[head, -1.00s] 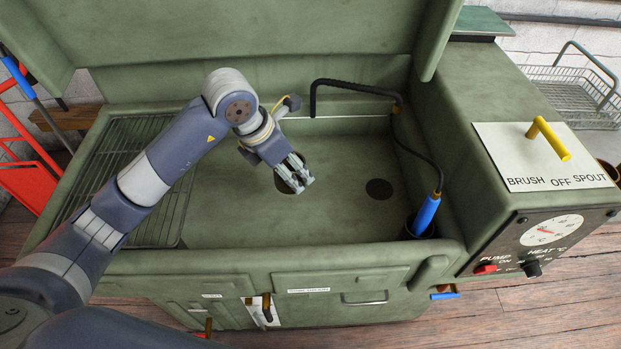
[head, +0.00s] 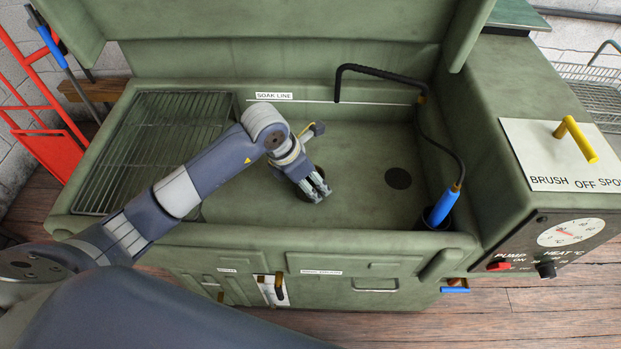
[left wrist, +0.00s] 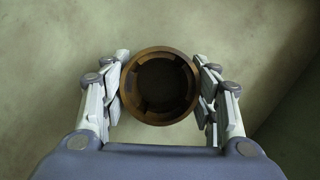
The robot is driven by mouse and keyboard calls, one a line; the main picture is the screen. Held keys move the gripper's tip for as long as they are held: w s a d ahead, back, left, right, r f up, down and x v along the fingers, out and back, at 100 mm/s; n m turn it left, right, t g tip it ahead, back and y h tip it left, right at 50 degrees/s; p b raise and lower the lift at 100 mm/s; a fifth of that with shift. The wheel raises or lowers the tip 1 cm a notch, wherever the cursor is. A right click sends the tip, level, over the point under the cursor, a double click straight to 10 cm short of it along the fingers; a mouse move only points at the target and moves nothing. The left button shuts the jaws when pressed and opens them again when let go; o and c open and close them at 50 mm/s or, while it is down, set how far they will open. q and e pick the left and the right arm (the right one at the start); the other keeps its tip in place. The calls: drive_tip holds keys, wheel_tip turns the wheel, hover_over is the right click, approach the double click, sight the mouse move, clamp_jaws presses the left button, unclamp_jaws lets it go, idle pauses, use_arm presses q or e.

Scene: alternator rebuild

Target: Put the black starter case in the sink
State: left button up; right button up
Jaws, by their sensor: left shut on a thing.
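My left gripper (head: 318,192) is over the green sink basin (head: 352,150), left of its round dark drain (head: 398,178). In the left wrist view, its fingers (left wrist: 160,92) are shut on a round, hollow starter case (left wrist: 160,86) with a brownish rim and dark inside. The case's open end faces the wrist camera. In the head view the fingers hide most of it; only a dark curved edge shows beside them. I cannot tell whether its underside touches the basin floor. My right gripper is not in view.
A wire rack (head: 165,140) lies left of the basin. A black bent spout (head: 375,68) and a blue-handled brush (head: 443,207) in a dark holder are at the right. The control box with a yellow lever (head: 576,140) stands farther right. The basin around the gripper looks clear.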

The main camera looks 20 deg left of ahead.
use_arm(q)
drive_tip(key=o, duration=1.3)
drive_tip(key=shift+f, duration=0.1)
drive_tip(key=o, duration=0.4)
drive_tip(key=shift+c, duration=0.2)
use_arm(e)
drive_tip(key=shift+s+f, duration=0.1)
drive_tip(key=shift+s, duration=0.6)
use_arm(q)
drive_tip(key=shift+r, duration=0.25)
drive_tip(key=v, duration=1.2)
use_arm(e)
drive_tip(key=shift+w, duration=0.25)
use_arm(q)
drive_tip(key=shift+f, duration=0.1)
